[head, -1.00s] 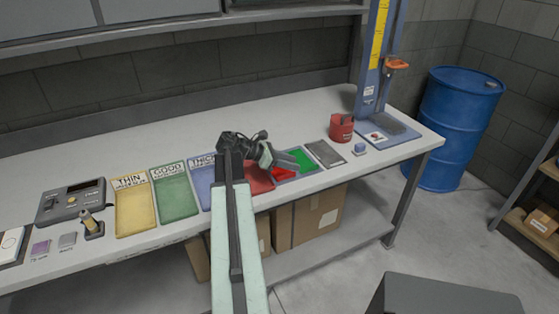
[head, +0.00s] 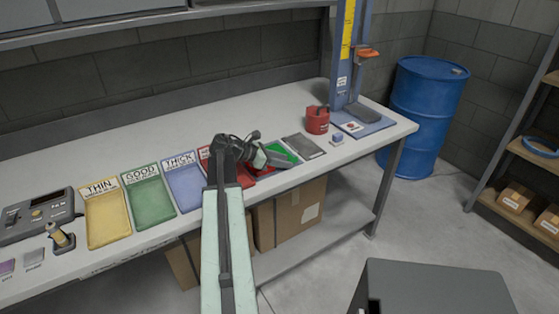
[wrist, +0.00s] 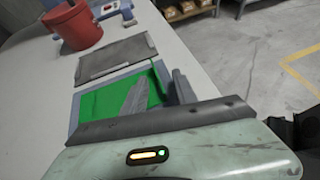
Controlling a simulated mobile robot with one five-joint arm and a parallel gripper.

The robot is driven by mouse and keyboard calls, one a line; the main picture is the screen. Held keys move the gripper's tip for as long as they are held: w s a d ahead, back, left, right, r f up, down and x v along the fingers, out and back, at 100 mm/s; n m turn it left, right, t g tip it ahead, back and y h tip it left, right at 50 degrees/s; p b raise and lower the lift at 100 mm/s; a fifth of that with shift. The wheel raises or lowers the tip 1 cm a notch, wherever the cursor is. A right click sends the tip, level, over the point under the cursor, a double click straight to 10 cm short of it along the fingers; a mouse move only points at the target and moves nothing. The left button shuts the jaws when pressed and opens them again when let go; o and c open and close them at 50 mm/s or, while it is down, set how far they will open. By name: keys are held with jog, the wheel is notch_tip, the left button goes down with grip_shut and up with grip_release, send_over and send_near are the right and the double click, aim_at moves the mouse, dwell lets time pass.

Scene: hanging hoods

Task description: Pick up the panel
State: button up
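In the head view the green sheet (head: 283,151) shows just beyond my gripper (head: 288,163). A flat dark-grey rectangle (wrist: 115,57) lies beside it, and also shows in the head view (head: 304,146). I cannot tell for certain which of the two is the panel. Whether the fingers touch the sheet is unclear.
A red container (head: 317,121) and a blue-based stand (head: 360,124) are farther right on the bench. Yellow (head: 107,220), green (head: 147,204) and blue (head: 186,190) trays lie to the left. A blue drum (head: 425,115) stands beyond the bench.

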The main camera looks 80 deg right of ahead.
jog(key=shift+r, duration=0.1)
jog(key=shift+c, duration=0.2)
grip_shut()
dwell(1.1)
